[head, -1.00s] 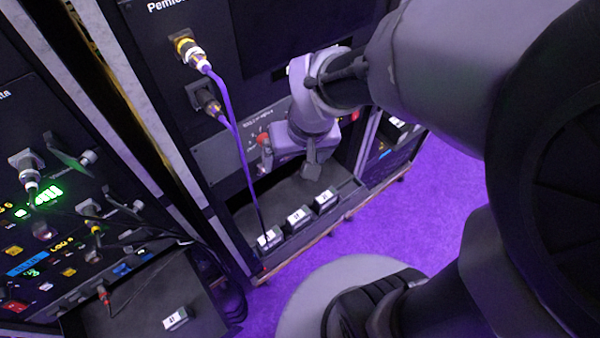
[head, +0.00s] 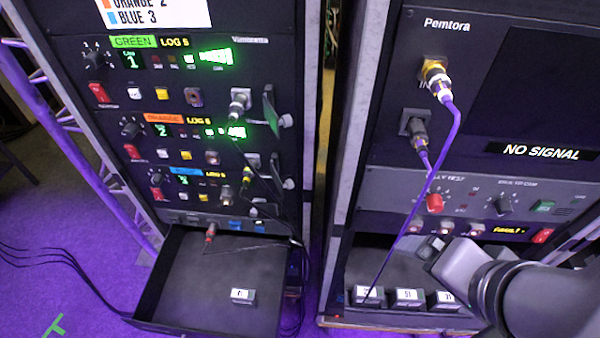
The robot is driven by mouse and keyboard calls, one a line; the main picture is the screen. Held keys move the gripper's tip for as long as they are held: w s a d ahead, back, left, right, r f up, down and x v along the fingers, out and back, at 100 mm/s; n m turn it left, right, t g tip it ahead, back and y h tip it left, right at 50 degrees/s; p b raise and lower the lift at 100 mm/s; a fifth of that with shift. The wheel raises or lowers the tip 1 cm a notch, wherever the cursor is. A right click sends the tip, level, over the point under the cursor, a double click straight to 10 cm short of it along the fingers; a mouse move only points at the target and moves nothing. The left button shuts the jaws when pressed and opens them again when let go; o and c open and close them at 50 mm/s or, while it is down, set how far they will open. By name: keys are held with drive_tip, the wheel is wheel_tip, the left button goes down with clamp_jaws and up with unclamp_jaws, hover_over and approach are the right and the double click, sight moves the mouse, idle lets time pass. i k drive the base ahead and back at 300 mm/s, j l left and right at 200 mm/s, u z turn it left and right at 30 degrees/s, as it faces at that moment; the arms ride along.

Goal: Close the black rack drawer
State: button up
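The black rack drawer (head: 190,290) is pulled out from the bottom of the left rack. It holds one small black block with a white label (head: 243,297), and a thin dark cable with a red-ended plug (head: 210,233) reaches over its back part. My gripper (head: 432,250) is at the lower right, in front of the right rack and well to the right of the drawer. It is seen from behind and the side, so its finger gap is hidden. I see nothing held in it.
The right rack (head: 400,180) has a low bay with several labelled blocks (head: 407,298) and a purple cable (head: 440,160) hanging down to it. Dark cables (head: 297,270) hang beside the drawer's right side. Purple floor shows left of the drawer.

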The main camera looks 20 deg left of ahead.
sight(186, 292)
drive_tip(key=u, duration=2.5)
drive_tip(key=k+j, duration=0.05)
